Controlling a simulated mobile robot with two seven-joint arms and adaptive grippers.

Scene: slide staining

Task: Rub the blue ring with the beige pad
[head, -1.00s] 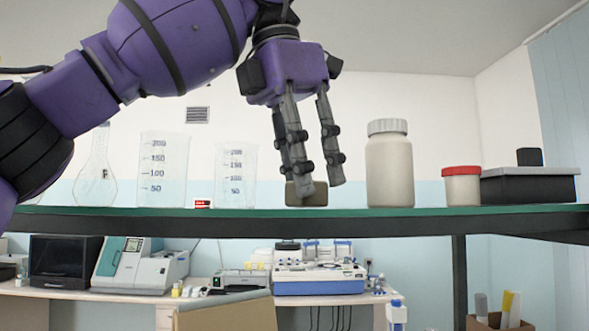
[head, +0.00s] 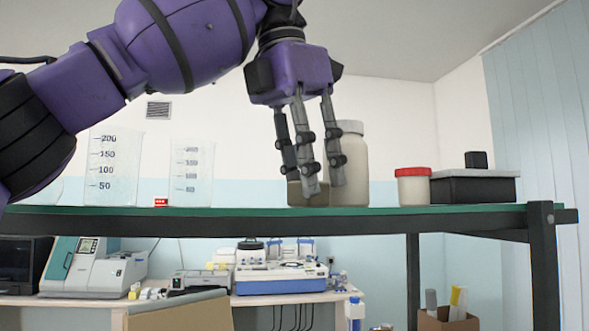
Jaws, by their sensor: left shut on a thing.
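My left gripper (head: 324,186) comes in from the upper left with its fingers pointing down to the shelf. It is shut on a small brownish-beige block (head: 295,194), which looks like the beige pad and is partly hidden by the fingers. The block is low, at the level of the shelf top; I cannot tell whether it touches the shelf. No blue ring can be made out. My right gripper is not in view.
A white-lidded cream jar (head: 352,165) stands partly behind the fingers. Right of it are a red-lidded jar (head: 413,188) and a black box (head: 470,189). Two beakers (head: 112,170) (head: 191,175) stand left on the green-topped shelf (head: 240,211). The shelf is clear between the smaller beaker and the block.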

